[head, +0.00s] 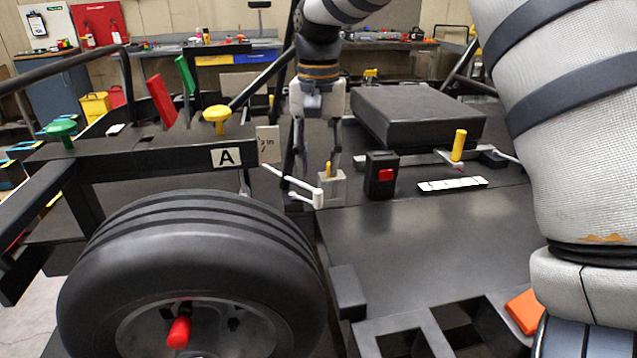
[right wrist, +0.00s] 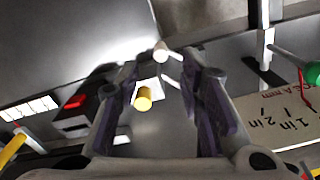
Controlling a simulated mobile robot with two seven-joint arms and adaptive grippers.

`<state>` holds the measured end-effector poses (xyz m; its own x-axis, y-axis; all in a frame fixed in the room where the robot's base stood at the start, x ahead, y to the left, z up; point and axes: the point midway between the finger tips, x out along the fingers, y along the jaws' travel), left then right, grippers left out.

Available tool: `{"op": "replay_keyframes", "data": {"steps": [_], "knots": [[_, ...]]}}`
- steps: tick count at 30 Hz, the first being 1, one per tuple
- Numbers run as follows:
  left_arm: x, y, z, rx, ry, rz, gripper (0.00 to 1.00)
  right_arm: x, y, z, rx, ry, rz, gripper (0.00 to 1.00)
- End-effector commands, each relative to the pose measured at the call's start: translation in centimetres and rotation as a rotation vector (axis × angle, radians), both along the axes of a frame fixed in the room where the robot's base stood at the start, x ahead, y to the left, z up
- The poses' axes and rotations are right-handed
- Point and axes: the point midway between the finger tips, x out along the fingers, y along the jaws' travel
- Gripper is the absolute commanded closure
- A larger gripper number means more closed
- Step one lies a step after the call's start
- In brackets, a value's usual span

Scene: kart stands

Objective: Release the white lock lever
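The white lock lever (head: 290,184) slants down to the right from beside the A-marked rail, ending in a thick white knob. In the right wrist view its white end (right wrist: 161,52) shows just beyond and between the fingertips. My right gripper (head: 316,178) points down over the deck beside the lever; its fingers are apart and hold nothing visible. In the right wrist view the gripper (right wrist: 160,72) is also open. A small block with a yellow peg (head: 329,170) stands behind the knob; the peg (right wrist: 143,98) shows between the fingers. Contact with the lever cannot be told. My left gripper is out of view.
A black box with a red switch (head: 382,176) and a white labelled strip (head: 452,184) are to the right. A yellow-handled lever (head: 459,146) stands behind them. The tire (head: 190,225) fills the front left. Bare deck (head: 430,235) lies in front.

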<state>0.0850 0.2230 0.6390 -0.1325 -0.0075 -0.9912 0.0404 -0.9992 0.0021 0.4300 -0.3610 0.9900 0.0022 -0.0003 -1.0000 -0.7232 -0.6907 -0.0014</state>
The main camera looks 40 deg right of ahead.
Motion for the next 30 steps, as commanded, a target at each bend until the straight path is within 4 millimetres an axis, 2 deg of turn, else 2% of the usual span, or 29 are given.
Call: {"op": "replay_keyframes", "data": {"steps": [3,7,11,17,18,22,23,30], "knots": [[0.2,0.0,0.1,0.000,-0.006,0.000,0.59,-0.1,0.0,-2.8,0.001,0.004,0.001,0.65],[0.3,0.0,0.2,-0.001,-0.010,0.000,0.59,0.0,0.0,-4.8,0.001,0.001,-0.001,0.65],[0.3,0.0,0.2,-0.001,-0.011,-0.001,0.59,0.0,0.0,-5.7,-0.001,-0.001,0.000,0.65],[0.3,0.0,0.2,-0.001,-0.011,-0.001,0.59,0.0,0.0,-5.8,-0.001,-0.001,0.000,0.65],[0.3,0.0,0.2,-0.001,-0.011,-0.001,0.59,0.0,0.0,-5.8,-0.001,-0.001,0.000,0.67],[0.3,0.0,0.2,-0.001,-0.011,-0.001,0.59,0.0,0.0,-5.7,-0.001,-0.001,0.000,0.97],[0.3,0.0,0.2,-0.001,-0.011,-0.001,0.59,0.0,0.0,-5.7,-0.001,-0.001,0.000,1.00],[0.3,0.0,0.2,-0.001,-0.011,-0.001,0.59,0.2,-0.4,-5.8,-0.001,0.001,0.056,1.00]]}}
